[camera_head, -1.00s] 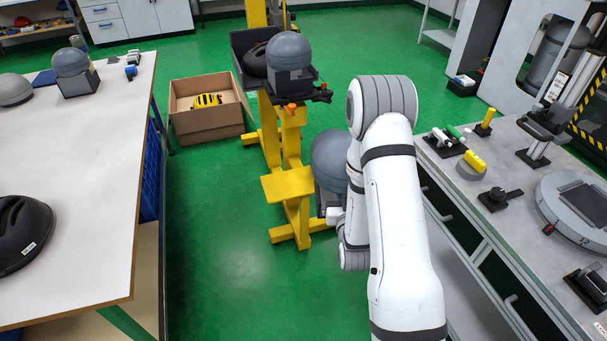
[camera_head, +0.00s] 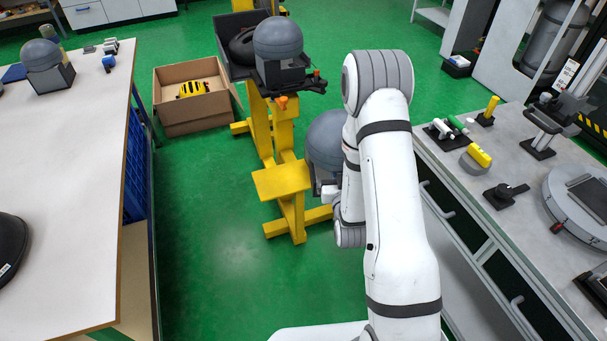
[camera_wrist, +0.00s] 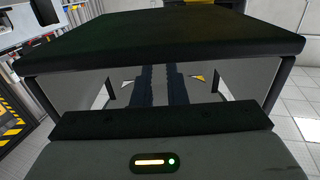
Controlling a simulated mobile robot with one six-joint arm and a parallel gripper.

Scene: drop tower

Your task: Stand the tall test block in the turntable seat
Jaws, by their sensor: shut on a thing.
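My gripper (camera_head: 328,192), partly hidden by my arm, is shut on a grey round-topped headform (camera_head: 325,140) and holds it beside the yellow stand. In the wrist view, a black slab (camera_wrist: 165,35) above a grey panel fills the middle; I cannot tell if it belongs to the held thing. A round grey disc (camera_head: 562,212) with a dark square plate, looking like the turntable, lies on the right bench, well away from my gripper. I cannot pick out the tall test block for certain; a yellow block (camera_head: 479,154) sits on a grey round piece on that bench.
The yellow stand (camera_head: 282,181) is close left of my gripper and bears another grey headform (camera_head: 278,38). A cardboard box (camera_head: 195,124) with a yellow helmet stands on the floor.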

